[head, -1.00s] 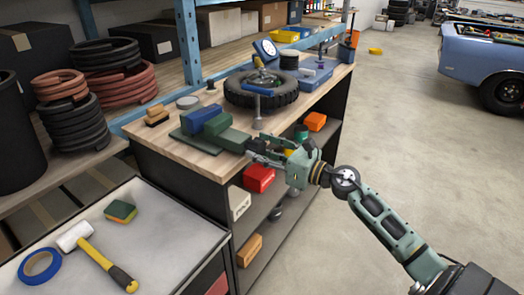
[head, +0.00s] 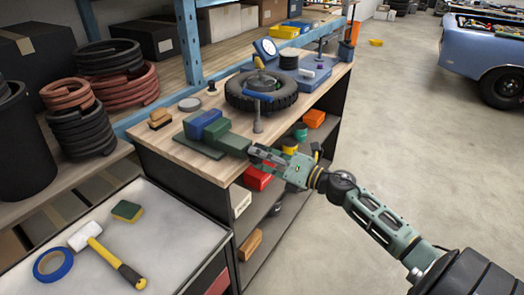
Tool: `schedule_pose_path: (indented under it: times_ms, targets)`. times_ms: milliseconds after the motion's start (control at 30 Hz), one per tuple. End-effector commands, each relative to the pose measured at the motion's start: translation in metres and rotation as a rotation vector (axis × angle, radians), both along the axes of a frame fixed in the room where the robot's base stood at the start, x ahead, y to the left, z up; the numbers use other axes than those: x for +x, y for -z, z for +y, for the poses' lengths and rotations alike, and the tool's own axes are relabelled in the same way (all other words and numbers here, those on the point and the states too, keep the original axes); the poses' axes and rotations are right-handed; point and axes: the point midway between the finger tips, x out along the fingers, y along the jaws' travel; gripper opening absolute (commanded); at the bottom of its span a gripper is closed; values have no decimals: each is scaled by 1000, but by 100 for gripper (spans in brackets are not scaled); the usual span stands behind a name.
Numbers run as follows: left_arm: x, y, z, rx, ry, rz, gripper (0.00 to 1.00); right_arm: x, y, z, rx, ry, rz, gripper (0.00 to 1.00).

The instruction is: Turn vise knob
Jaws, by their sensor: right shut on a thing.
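The vise (head: 208,134) is a green and blue block on a green base plate, standing at the near edge of the wooden workbench top. Its knob end, at the right side of the vise, is mostly hidden behind my right gripper (head: 255,155). My right gripper is at that end, its fingers closed around the knob. My right arm reaches in from the lower right. My left gripper is not in view.
A tire (head: 262,96) lies on the workbench (head: 180,153) behind the vise, with a grey upright tool (head: 257,118) beside it. Shelves under the bench hold a red box (head: 258,177) and other items. A grey cart (head: 150,238) with a mallet (head: 108,255) stands front left.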

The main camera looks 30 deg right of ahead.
Motion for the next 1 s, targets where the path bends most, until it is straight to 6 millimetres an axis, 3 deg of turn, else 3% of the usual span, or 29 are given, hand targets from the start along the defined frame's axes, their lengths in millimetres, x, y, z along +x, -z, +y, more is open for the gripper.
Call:
schedule_pose_path:
  times_ms: [500, 1000]
  targets:
    - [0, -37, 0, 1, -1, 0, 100, 2, -6, -2, 450, 2, 183, 16]
    - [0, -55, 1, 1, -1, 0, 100, 2, -5, -4, 744, 2, 303, 16]
